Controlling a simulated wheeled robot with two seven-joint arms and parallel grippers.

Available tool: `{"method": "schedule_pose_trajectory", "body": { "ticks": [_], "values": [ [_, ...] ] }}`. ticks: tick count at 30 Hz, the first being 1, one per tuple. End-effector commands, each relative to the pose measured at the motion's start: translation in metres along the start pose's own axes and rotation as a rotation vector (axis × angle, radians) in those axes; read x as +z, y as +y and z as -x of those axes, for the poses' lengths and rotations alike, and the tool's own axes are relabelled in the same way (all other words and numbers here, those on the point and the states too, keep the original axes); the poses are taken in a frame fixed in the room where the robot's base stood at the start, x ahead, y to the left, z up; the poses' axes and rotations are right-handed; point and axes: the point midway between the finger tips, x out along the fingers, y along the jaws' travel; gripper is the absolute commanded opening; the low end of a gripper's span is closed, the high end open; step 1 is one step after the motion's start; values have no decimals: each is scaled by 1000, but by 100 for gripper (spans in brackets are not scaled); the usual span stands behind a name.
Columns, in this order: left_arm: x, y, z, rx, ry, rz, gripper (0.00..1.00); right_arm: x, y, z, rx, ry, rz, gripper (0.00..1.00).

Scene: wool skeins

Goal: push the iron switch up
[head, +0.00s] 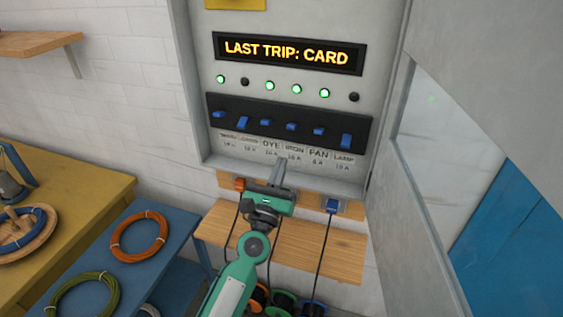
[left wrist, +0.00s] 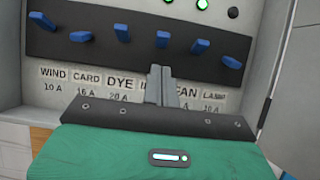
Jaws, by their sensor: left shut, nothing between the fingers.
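The iron switch (head: 291,126) is the fourth blue lever from the left on the black switch strip (head: 360,132); it also shows in the left wrist view (left wrist: 163,39). It sticks out like the wind, dye and fan levers, and the light above it is green. The card lever (head: 243,122) and the lamp lever (head: 346,141) hang lower, under dark lights. My left gripper (head: 281,163) is shut and empty, its tips below the strip, over the label row. In the left wrist view its fingers (left wrist: 161,72) point up below the iron lever, partly hiding the iron label.
A display (head: 288,53) reads "LAST TRIP: CARD". The open cabinet door (head: 433,180) stands at the right. Below are a wooden shelf (head: 335,244) and cables from plugs. A blue table (head: 176,232) with coils of wool is at the left.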

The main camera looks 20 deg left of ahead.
Motion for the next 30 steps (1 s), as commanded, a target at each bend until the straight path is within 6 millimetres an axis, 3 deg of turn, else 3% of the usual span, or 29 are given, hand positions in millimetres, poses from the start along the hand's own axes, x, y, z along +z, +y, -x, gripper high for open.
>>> {"method": "schedule_pose_trajectory", "body": {
  "ticks": [6,12,30],
  "values": [
    [20,0,32,1,2,2,0,-3,6,0,6,4,2,36],
    [31,0,48,0,1,0,0,-2,9,0,10,4,4,36],
    [33,0,52,-1,2,-3,0,-2,8,-1,8,3,3,36]
  ]
}}
